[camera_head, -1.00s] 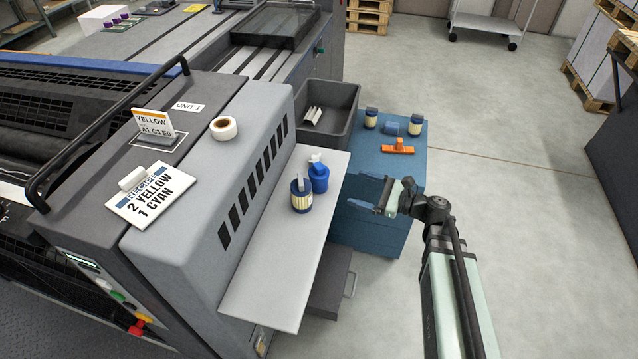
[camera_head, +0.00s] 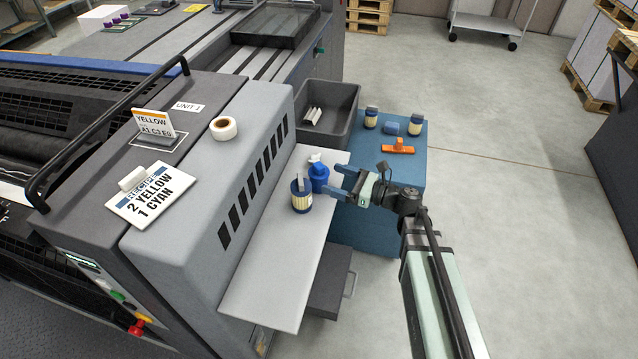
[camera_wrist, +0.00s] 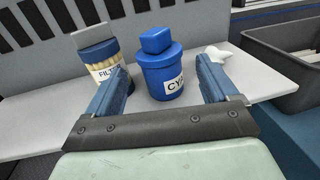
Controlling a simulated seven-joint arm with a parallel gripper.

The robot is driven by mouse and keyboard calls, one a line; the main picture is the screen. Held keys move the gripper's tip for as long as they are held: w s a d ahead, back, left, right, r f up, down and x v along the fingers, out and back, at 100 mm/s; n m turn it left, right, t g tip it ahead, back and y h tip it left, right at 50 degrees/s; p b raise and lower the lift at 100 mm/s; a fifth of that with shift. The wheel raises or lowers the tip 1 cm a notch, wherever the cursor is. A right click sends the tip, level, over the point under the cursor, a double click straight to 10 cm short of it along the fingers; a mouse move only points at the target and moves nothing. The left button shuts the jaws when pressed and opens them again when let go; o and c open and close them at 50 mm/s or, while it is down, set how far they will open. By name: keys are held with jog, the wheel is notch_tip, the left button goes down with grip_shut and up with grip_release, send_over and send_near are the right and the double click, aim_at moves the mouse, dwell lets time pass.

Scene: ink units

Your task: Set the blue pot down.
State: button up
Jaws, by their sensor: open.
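The blue pot (camera_head: 319,177) stands upright on the light grey shelf (camera_head: 272,262) along the side of the press. In the wrist view the blue pot (camera_wrist: 162,68) has a blue lid and a white label reading "CY", the rest cut off by a finger. My gripper (camera_head: 342,183) is open at the pot's right side in the head view. In the wrist view my gripper's fingers (camera_wrist: 160,88) are spread to either side of the pot, with gaps showing. Whether the fingertips reach past it is unclear.
A filter jar (camera_head: 301,197) stands close beside the pot; it shows near the left finger in the wrist view (camera_wrist: 100,62). A grey bin (camera_head: 345,92) and a blue cabinet (camera_head: 415,165) with jars and an orange tool (camera_head: 398,147) lie behind. The shelf's near part is clear.

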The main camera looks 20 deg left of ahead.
aim_at(319, 180)
jog(key=shift+w+a, duration=0.15)
jog(key=shift+a, duration=0.9)
jog(key=shift+w+a, duration=0.2)
jog(key=shift+a, duration=0.8)
jog(key=shift+w+a, duration=0.15)
jog(key=shift+a, duration=0.9)
grip_shut()
